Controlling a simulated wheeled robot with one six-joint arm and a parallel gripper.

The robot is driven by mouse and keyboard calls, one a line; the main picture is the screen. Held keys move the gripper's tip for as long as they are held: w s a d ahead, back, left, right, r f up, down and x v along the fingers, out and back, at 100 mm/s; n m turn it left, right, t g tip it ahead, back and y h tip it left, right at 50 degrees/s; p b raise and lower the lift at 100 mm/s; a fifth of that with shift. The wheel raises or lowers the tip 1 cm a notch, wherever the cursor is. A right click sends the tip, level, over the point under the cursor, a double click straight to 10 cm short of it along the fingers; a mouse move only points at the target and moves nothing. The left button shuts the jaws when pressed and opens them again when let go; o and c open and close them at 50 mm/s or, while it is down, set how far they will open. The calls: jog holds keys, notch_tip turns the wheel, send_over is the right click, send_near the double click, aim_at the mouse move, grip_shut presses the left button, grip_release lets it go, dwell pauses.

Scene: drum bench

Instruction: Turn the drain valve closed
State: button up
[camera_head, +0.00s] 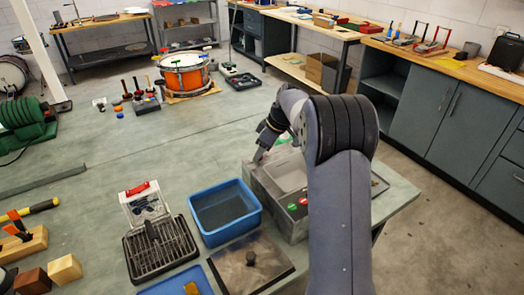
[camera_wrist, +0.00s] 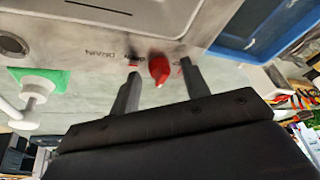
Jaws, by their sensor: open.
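The drain valve is a small red handle (camera_wrist: 159,69) on the pale, stained face of a grey machine (camera_wrist: 95,28), beside printed lettering that reads DRAIN. My gripper (camera_wrist: 160,72) is open, with one dark finger on each side of the red handle. A small gap shows on both sides; I cannot tell whether the fingers reach around it in depth. The fingertips partly cover smaller marks on either side. In the head view my gripper (camera_head: 259,154) is at the far left side of the machine (camera_head: 290,199), and the valve is hidden there.
A blue tub (camera_head: 224,226) stands just left of the machine and also shows in the wrist view (camera_wrist: 258,32). A dark plate with a knob (camera_head: 250,262) and a black rack (camera_head: 160,249) are nearby. A green part with a white knob (camera_wrist: 36,88) is left in the wrist view.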

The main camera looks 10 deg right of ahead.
jog(key=v, duration=1)
jog(key=shift+d+r+b, duration=0.15)
jog(key=shift+r+b, duration=0.15)
jog(key=shift+r, duration=0.05)
jog(key=x, duration=1)
jog(key=shift+f+p, duration=0.35)
jog(key=shift+f, duration=0.05)
